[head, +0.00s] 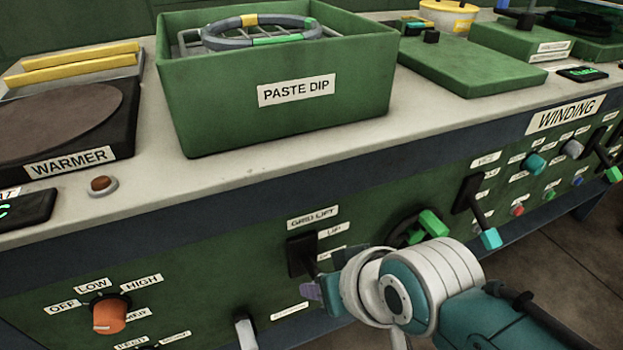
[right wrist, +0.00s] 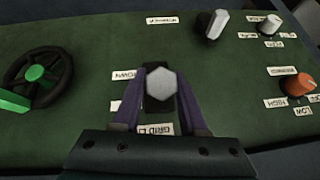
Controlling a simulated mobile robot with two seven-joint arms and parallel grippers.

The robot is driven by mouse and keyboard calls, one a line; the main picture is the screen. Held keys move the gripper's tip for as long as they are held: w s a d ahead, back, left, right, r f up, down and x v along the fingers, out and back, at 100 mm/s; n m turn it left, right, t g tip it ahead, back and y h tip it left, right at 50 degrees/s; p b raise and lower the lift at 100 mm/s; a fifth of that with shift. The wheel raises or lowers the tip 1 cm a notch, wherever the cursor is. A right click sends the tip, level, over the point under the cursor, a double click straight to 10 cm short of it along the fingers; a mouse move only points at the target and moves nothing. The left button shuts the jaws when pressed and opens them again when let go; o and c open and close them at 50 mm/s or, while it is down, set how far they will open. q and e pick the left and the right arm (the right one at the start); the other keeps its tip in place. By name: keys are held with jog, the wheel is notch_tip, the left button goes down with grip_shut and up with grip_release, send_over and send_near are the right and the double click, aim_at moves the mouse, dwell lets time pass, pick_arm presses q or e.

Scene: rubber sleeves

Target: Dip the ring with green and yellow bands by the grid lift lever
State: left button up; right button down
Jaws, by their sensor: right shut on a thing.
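The ring with green and yellow bands (head: 262,31) is grey and lies on a wire grid (head: 330,47) near the top of the green PASTE DIP box (head: 200,112). The grid lift lever's black mount (head: 300,254) is on the front panel, below its GRID LIFT label. My right gripper (head: 322,290) has its purple fingers at this lever. In the right wrist view my right gripper (right wrist: 160,82) is shut on the lever's pale hexagonal knob (right wrist: 160,86), one finger on each side. My arm partly hides the lever in the head view. My left gripper is out of view.
A warmer (head: 65,120) stands left of the box, and a green slab (head: 465,72) lies to its right. An orange dial (head: 109,314), a pale lever (head: 245,334) and a green-handled wheel (head: 425,228) flank the grid lift lever. A teal-tipped lever (head: 488,238) is further right.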

jog(key=shift+w+r+g+p, duration=0.1)
jog(key=shift+r+g+p, duration=0.2)
jog(key=shift+g+p, duration=0.1)
jog(key=shift+a, duration=0.1)
jog(key=shift+c, duration=2.2)
grip_release()
jog(key=shift+r+p, duration=0.4)
jog(key=p+v, duration=0.6)
jog(key=v, duration=0.3)
